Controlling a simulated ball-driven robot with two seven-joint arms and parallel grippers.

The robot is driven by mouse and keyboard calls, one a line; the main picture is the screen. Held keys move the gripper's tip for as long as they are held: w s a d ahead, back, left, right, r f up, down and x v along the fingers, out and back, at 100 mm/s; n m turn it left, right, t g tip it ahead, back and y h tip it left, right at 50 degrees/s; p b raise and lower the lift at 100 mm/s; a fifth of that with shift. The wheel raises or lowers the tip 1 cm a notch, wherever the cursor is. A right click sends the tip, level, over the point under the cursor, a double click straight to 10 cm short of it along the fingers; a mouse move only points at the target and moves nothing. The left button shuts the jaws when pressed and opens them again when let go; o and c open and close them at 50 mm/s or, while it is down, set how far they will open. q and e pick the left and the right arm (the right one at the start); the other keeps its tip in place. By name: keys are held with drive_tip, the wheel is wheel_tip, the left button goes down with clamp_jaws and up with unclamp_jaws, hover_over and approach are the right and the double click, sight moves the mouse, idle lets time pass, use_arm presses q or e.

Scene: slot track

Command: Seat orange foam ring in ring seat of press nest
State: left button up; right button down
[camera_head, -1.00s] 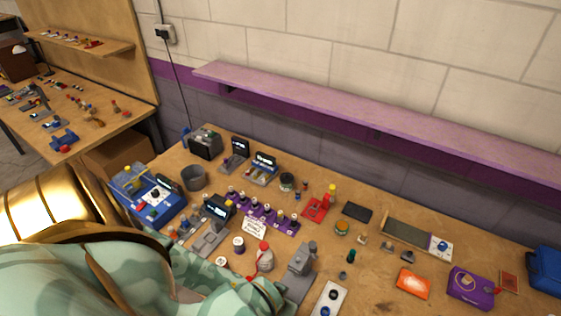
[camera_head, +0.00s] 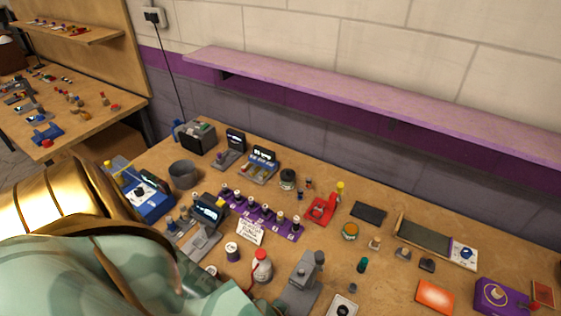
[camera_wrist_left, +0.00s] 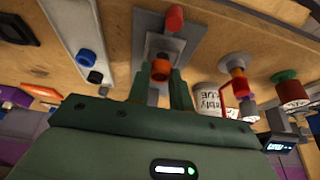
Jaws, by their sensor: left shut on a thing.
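The orange foam ring (camera_wrist_left: 160,69) is between the fingertips of my left gripper (camera_wrist_left: 159,88) in the left wrist view. The gripper is shut on it. Just beyond the ring in that view is a grey stand with a base plate (camera_wrist_left: 150,45), which looks like the press. A red cylinder (camera_wrist_left: 174,18) shows by its top. In the head view a grey press-like stand (camera_head: 300,283) is at the lower middle, right of my left forearm. My left fingers are hidden there. I cannot make out the ring seat or tell whether the ring touches it. My right gripper is not in view.
A white bottle with a red tube (camera_head: 262,268) stands close left of the stand. A white plate with dark knobs (camera_head: 342,306) is close right. A purple rack (camera_head: 262,213) and a sign (camera_head: 250,232) are behind.

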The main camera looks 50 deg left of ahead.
use_arm(q)
drive_tip(key=shift+w+a+f, duration=0.1)
drive_tip(key=shift+a+f, duration=0.05)
drive_tip(key=shift+f, duration=0.45)
drive_tip(key=o, duration=0.9)
drive_tip(key=shift+r, duration=0.3)
drive_tip(key=p+v, duration=0.4)
drive_tip(key=v, duration=0.8)
drive_tip(key=shift+r, duration=0.3)
